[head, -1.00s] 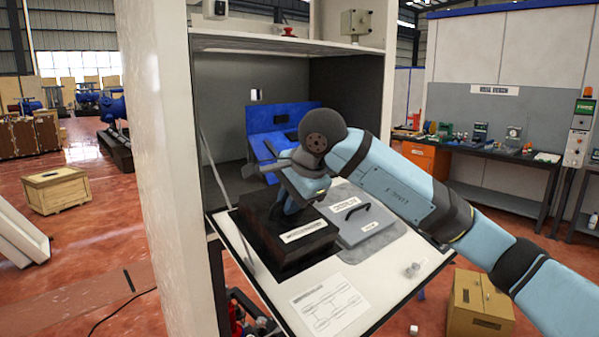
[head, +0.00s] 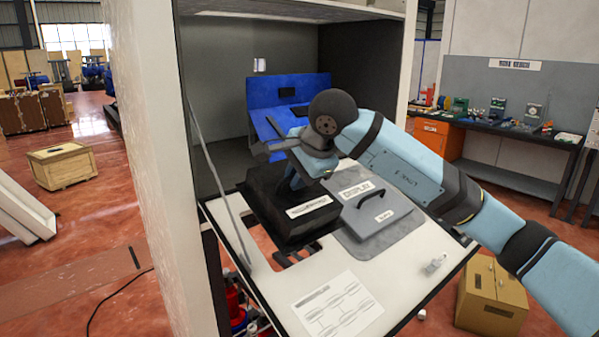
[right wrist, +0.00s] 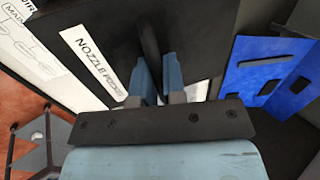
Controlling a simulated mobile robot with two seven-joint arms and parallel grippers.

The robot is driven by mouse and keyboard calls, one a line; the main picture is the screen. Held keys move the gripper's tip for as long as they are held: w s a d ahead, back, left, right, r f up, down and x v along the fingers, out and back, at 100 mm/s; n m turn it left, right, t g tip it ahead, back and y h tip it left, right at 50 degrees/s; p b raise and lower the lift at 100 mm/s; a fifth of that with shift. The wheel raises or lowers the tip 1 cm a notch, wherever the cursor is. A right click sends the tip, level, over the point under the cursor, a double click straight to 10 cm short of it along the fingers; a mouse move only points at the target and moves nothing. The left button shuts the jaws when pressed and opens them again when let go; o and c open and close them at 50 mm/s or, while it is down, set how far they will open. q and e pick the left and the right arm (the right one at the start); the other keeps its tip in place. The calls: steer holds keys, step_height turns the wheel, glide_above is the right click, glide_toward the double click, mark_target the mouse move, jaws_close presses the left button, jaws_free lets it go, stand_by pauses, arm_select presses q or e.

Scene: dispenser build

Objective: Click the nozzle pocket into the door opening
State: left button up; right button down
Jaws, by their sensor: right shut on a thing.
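The nozzle pocket (head: 290,213), a black box with a white label, is over the upper left part of the white door panel (head: 400,290). My right gripper (head: 293,178) is shut on its handle from above; in the right wrist view the fingers (right wrist: 160,78) pinch a dark upright bar on the black pocket (right wrist: 115,35). The door opening (head: 292,256) shows as a cutout below and left of the pocket, with red floor seen through it; the pocket hides the rest. I cannot tell if the pocket touches the panel. My left gripper is out of view.
A grey display plate (head: 372,222) with a black handle lies right of the pocket. A blue bracket panel (head: 270,100) stands behind, inside the cabinet. A printed sheet (head: 337,307) and a small metal part (head: 435,265) are on the near door. The cabinet's white side wall (head: 165,180) rises at left.

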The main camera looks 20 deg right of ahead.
steer(key=x, duration=0.1)
steer(key=b+x, duration=0.1)
steer(key=x, duration=0.1)
steer(key=shift+s+f, duration=0.1)
steer(key=shift+f, duration=0.3)
steer(key=x, duration=0.1)
steer(key=b+x, duration=0.1)
steer(key=shift+s+f, duration=0.1)
steer(key=shift+f, duration=0.3)
steer(key=shift+b+x, duration=0.6)
steer(key=shift+x, duration=0.2)
steer(key=shift+b, duration=0.75)
stand_by(0.6)
steer(key=shift+f+b, duration=0.3)
steer(key=shift+f, duration=0.15)
stand_by(0.5)
steer(key=shift+r, duration=0.1)
steer(key=c, duration=0.6)
jaws_free()
steer(key=shift+c, duration=0.2)
